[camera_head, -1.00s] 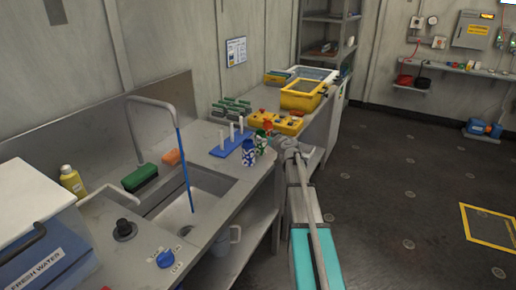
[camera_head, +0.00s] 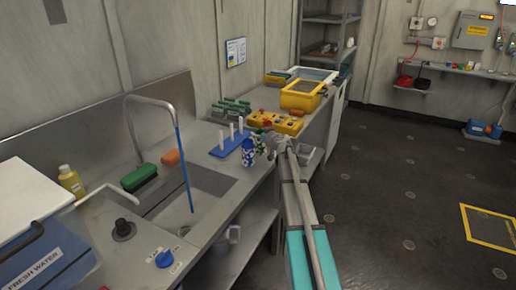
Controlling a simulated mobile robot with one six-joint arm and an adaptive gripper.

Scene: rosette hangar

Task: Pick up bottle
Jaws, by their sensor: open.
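A blue-and-white patterned bottle (camera_head: 248,153) stands upright near the counter's front edge, beside the blue peg rack. A small green patterned item (camera_head: 261,146) is just to its right, partly hidden by my arm's end. My gripper (camera_head: 269,142) is at the end of the arm, just right of the patterned bottle. It is small in the picture, open, and I see nothing held in it. I cannot tell whether it touches the green item.
The blue rack with white pegs (camera_head: 230,143) is left of the patterned bottle. Yellow boxes (camera_head: 302,95) stand farther back on the counter. The sink (camera_head: 190,195) with its tall faucet lies to the left. The dark floor (camera_head: 400,190) at right is open.

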